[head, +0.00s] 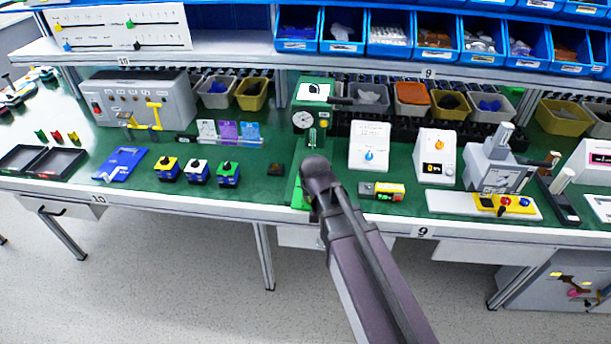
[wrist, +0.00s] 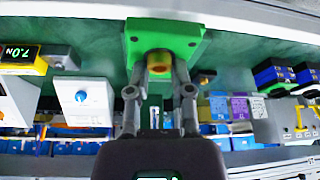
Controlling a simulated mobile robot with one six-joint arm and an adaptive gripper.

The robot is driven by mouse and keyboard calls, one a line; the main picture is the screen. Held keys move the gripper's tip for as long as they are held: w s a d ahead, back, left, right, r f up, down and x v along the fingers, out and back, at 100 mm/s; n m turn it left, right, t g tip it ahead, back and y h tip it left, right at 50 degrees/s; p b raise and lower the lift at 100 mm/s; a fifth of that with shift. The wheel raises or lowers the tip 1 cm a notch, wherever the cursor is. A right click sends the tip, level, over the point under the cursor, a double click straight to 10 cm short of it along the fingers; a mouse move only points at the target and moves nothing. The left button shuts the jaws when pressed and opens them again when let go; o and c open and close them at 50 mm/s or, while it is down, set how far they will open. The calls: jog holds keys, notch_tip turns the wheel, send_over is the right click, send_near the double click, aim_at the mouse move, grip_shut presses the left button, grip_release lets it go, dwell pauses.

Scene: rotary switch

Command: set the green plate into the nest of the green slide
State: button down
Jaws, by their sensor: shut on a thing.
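My gripper (wrist: 167,72) is shut on a yellow-brown round piece (wrist: 158,60), seen between the fingertips in the wrist view. I cannot tell whether the piece is fixed to the slab, or whether the slab is the green plate or part of the green slide. In the head view my gripper (head: 318,190) is at the bench's front edge, and bright green (head: 297,196) shows beside it. A green stand with a round dial (head: 303,121) is behind it. The nest is hidden.
A yellow-black device (head: 382,190) lies close on the right. White boxes (head: 369,145) stand behind. The floor in front is clear.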

jog(key=shift+w, duration=0.1)
dwell(0.3)
jog(key=w, duration=0.4)
jog(key=w+a+f+b, duration=0.1)
jog(key=w, duration=0.9)
jog(key=shift+w+a+f, duration=0.15)
jog(key=shift+w+a, duration=0.05)
jog(key=shift+a, duration=0.1)
jog(key=shift+w+a+f+b, duration=0.1)
jog(key=shift+w+b, duration=0.2)
jog(key=shift+w, duration=0.35)
notch_tip(320, 180, down, 4)
jog(key=b, duration=0.3)
jog(key=shift+r, duration=0.25)
jog(key=shift+f+b, duration=0.15)
jog(key=shift+b, duration=0.25)
jog(key=c, duration=0.5)
grip_release()
